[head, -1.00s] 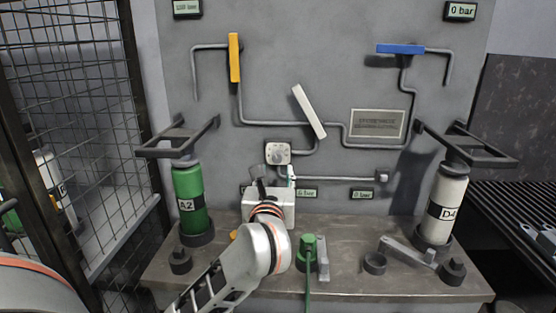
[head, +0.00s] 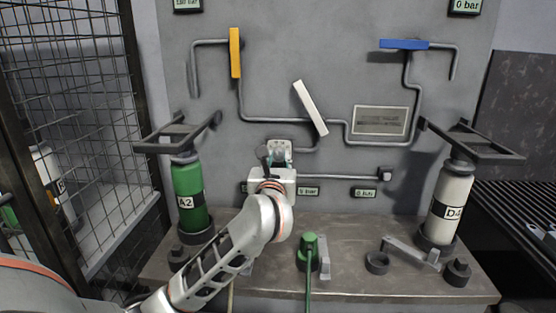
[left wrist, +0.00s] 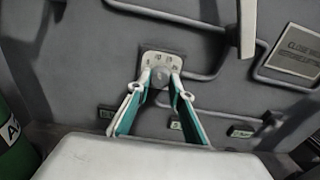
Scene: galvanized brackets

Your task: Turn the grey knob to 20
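The grey knob (left wrist: 160,77) sits on a pale dial plate (left wrist: 160,60) on the grey panel. The plate carries small numbers, too small to read surely. In the head view, the plate (head: 280,145) shows above my left gripper, which mostly hides the knob. In the left wrist view, my left gripper (left wrist: 161,79) has its two teal-padded fingers apart, with the tips on either side of the knob. I cannot tell whether the tips touch it. My right gripper is not in view.
Around the dial are a yellow handle (head: 235,53), a white handle (head: 310,108), a blue handle (head: 404,44) and grey pipes. Below, the bench (head: 340,284) holds a green A2 cylinder (head: 188,188), a white cylinder (head: 449,200) and a green plug (head: 309,246) with a cable.

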